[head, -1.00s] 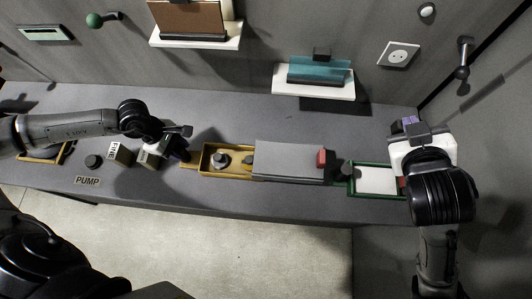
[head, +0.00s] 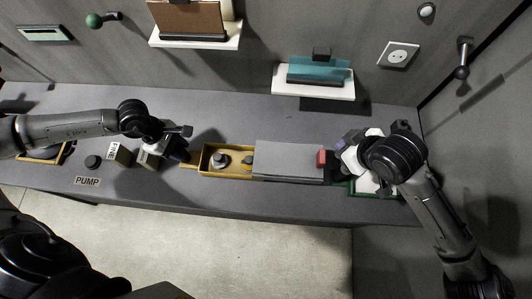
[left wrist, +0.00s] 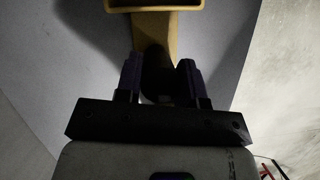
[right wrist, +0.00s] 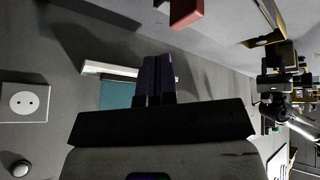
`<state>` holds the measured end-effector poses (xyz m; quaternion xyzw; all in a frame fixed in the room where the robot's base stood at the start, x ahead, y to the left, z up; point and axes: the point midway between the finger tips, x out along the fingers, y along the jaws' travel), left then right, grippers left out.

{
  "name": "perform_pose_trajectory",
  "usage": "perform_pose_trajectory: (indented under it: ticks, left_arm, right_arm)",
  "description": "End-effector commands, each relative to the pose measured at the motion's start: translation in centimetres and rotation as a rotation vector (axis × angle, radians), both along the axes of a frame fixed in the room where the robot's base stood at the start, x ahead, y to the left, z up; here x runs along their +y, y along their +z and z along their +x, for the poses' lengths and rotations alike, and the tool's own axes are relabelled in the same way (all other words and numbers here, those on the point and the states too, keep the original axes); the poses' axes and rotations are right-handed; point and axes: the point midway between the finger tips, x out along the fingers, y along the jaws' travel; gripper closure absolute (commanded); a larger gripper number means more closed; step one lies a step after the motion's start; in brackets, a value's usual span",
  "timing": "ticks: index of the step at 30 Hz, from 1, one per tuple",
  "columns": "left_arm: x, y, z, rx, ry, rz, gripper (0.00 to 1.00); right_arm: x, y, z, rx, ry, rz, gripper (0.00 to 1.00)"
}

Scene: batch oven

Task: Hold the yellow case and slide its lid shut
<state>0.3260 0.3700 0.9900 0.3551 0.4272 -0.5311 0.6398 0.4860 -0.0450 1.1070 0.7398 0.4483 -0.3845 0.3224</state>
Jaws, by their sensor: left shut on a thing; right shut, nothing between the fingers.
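The yellow case (head: 204,163) lies on the counter, open at its left part, with several small parts inside. Its grey lid (head: 285,161) reaches out to the right, with a red block (head: 321,158) near the lid's right end. My left gripper (head: 182,156) is shut on the case's left handle, which shows in the left wrist view (left wrist: 154,35). My right gripper (head: 339,146) is shut and empty, just right of the red block. In the right wrist view its closed fingers (right wrist: 154,78) appear apart from the red block (right wrist: 186,11).
A green tray (head: 352,192) lies at the right, mostly hidden under my right arm. Blocks, one labelled FINE (head: 120,153), and a PUMP knob (head: 93,162) stand at the left. A wall shelf (head: 313,90) holds a teal item behind the lid.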

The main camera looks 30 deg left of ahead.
Motion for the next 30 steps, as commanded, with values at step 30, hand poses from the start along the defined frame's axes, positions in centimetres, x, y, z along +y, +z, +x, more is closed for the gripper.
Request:
perform_pose_trajectory:
  ticks: [30]
  left_arm:
    - [0.0,0.0,-0.1,0.002,-0.001,0.0,0.99]
  right_arm:
    - [0.1,-8.6,0.0,-0.004,0.001,0.005,1.0]
